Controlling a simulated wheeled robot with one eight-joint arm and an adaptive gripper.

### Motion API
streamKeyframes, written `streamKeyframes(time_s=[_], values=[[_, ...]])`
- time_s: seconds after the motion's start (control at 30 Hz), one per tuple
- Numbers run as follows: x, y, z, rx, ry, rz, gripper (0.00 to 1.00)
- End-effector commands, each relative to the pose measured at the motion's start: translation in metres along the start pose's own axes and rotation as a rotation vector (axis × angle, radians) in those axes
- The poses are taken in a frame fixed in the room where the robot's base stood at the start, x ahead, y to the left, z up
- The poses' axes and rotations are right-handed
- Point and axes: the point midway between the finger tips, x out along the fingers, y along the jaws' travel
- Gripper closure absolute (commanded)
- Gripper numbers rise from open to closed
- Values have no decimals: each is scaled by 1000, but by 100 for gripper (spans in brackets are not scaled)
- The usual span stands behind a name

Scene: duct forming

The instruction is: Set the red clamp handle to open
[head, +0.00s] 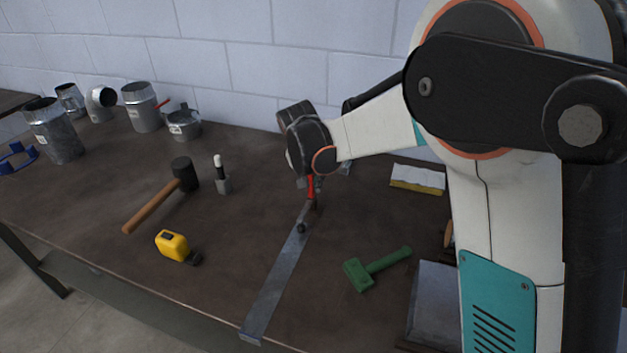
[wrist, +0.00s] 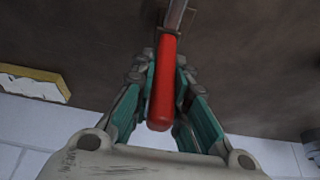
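The red clamp handle (head: 310,186) stands up from the far end of a flat metal strip (head: 272,283) on the bench. In the wrist view the handle (wrist: 163,88) runs between the two teal-padded fingers, its free end toward my palm. My gripper (wrist: 165,72) appears shut on the handle, with a finger against each side. In the head view my gripper (head: 318,181) points down at the handle, and my wrist hides most of the fingers. The clamp's metal base (head: 308,209) is small and partly hidden.
A green tool (head: 372,268) lies to the right. Duct pieces (head: 142,107) stand at the back left. A block wall (head: 230,50) backs the bench.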

Motion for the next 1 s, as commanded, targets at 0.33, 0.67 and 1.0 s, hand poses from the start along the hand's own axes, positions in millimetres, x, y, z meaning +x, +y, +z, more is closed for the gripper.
streamKeyframes(time_s=[0.33,0.67,1.0], values=[[0,0,-2,0,-30,1,100],[8,0,-12,3,-230,0,100],[24,0,-20,1,-541,-1,100]])
